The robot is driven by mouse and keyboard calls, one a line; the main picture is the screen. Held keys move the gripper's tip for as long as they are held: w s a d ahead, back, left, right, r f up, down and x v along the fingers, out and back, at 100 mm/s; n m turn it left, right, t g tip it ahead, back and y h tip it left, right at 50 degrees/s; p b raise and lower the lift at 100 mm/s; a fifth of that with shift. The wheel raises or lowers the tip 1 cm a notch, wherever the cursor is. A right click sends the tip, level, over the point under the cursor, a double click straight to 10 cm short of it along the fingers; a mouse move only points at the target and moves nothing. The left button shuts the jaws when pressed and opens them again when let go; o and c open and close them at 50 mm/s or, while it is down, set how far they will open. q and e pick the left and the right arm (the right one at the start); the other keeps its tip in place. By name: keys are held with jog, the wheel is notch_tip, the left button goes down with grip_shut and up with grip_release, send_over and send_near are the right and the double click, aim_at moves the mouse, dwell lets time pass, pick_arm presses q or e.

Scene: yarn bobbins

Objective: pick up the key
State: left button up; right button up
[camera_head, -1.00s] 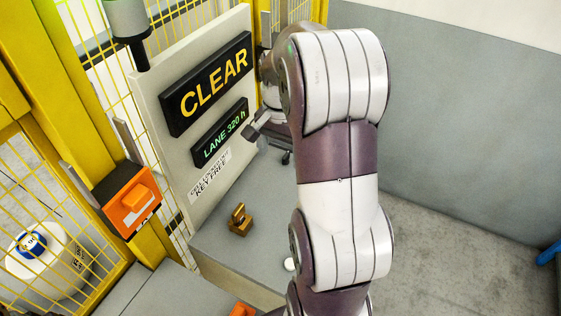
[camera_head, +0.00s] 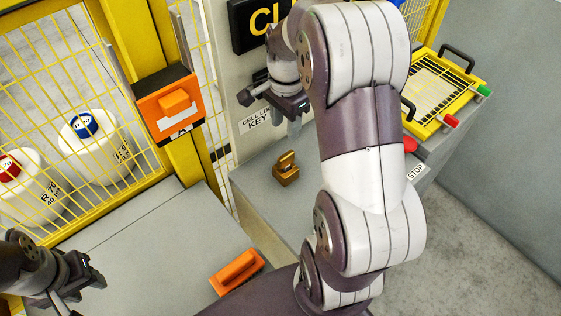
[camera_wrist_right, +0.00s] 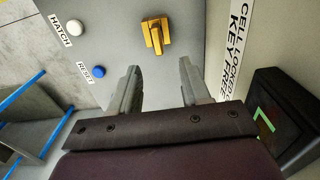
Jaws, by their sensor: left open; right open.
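The key is a small brass-gold piece with an upright grip (camera_head: 286,172), set on the grey cabinet top below the sign panel. It also shows in the right wrist view (camera_wrist_right: 155,35), just beyond the fingertips and between their lines. My right gripper (camera_head: 294,124) is above and slightly behind the key in the head view, apart from it. In the wrist view its two fingers (camera_wrist_right: 158,72) are spread with nothing between them. My left gripper (camera_head: 72,292) is low at the left edge, far from the key, open and empty.
The sign panel (camera_head: 246,90) stands close behind the key. White and blue buttons, HATCH (camera_wrist_right: 74,27) and RESET (camera_wrist_right: 99,72), sit left of it in the wrist view. An orange handle (camera_head: 237,270) lies on the near bench. A yellow-framed tray (camera_head: 432,128) is at right.

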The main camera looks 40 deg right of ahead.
aim_at(286, 155)
notch_tip(286, 155, down, 7)
jog(key=shift+r+p, duration=0.2)
jog(key=shift+p, duration=0.3)
jog(key=f, duration=0.1)
jog(key=f+p, duration=0.1)
jog(key=f, duration=0.3)
jog(key=shift+s+p, duration=0.25)
jog(key=shift+p, duration=0.05)
jog(key=shift+f, duration=0.45)
jog(key=shift+r, duration=0.1)
grip_shut()
